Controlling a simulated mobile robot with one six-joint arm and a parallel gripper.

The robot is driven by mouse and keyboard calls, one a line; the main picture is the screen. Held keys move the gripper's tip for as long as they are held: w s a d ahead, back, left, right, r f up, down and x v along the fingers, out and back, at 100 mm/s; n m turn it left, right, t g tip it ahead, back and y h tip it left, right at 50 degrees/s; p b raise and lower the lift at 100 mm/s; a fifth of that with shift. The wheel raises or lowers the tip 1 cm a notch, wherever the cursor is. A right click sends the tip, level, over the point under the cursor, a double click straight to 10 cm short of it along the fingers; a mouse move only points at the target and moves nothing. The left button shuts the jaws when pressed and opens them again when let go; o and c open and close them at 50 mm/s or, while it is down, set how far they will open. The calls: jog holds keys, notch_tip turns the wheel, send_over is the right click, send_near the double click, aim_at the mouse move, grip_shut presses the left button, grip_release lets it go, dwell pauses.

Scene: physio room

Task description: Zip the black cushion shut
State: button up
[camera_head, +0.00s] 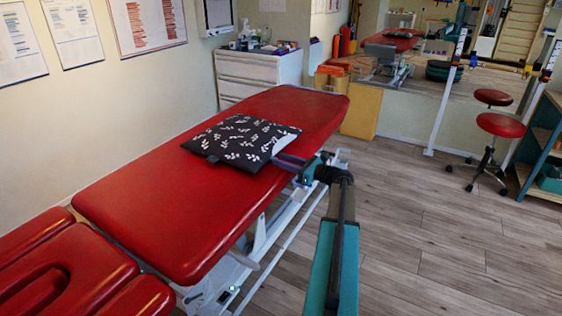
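The black cushion (235,138), printed with white leaf sprigs, lies flat on the red treatment table (165,215). A pale grey patch (284,143) shows along its right side; it may be the inner pad in an open side, but I cannot tell for sure. A small dark tab (213,159) sticks out at its near edge. No zip slider can be made out. My gripper (287,160) reaches in from the right at the cushion's near right corner, over the table's edge. Whether it touches the cushion, and whether its fingers are open or shut, is too small to tell.
A white drawer cabinet (258,72) stands behind the table by the wall. A red stool (500,125) and a teal-sided shelf (545,145) are at the right. The wooden floor (430,220) between is clear.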

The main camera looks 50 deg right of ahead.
jog(key=shift+w+a, duration=0.1)
jog(key=shift+w, duration=0.35)
grip_shut()
